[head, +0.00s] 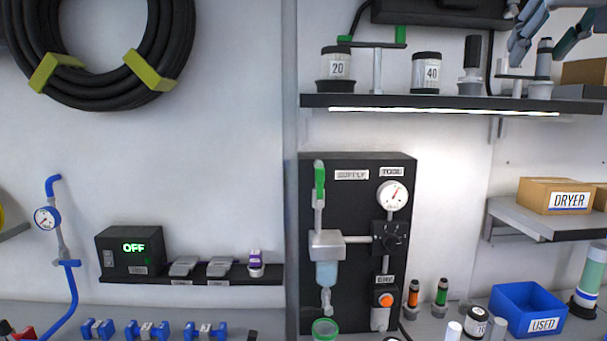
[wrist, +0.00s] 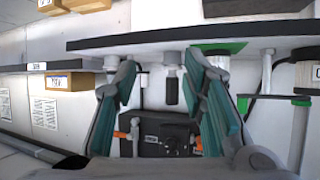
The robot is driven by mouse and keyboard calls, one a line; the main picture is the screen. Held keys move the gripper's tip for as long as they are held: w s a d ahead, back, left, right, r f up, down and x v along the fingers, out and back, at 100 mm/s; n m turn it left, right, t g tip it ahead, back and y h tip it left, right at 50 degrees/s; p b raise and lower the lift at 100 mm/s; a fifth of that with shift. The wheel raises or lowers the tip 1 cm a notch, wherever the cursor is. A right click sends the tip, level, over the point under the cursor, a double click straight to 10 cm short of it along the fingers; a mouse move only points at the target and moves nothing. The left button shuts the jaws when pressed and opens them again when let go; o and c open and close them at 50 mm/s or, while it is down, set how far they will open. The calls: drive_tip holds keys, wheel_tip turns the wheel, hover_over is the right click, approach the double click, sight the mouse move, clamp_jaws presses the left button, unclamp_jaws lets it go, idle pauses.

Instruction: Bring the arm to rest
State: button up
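My gripper (head: 543,38) is at the top right of the head view, in front of the upper shelf's right part. In the wrist view, the two teal-padded fingers of my gripper (wrist: 162,64) stand wide apart, with nothing held between them. A dark-topped grey item (head: 472,62) on the shelf is to the left of my gripper in the head view. A dark cylinder (wrist: 172,92) shows in the gap between the fingers, apart from both. Most of my arm is out of view.
The upper shelf (head: 440,101) carries jars marked 20 (head: 336,65) and 40 (head: 426,72). A DRYER box (head: 555,195) sits on a lower right shelf (head: 512,212). Below are the black gauge panel (head: 345,215) and a blue USED bin (head: 510,316).

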drive_tip(key=s+a+f+n+g+y, duration=0.1)
drive_tip(key=s+a+f, duration=0.3)
drive_tip(key=f, duration=0.7)
drive_tip(key=s+a+f+n+g+y, duration=0.1)
drive_tip(key=s+a+f+g, duration=0.2)
drive_tip(key=s+f, duration=0.4)
drive_tip(key=s+a+f+n+g+y, duration=0.1)
drive_tip(key=s+a+f, duration=0.4)
drive_tip(key=f, duration=1.2)
drive_tip(key=shift+s+a+f+n+g+y, duration=0.15)
drive_tip(key=shift+s+a+n+g+y, duration=0.15)
drive_tip(key=shift+s+a+g+y, duration=0.15)
drive_tip(key=shift+w, duration=0.1)
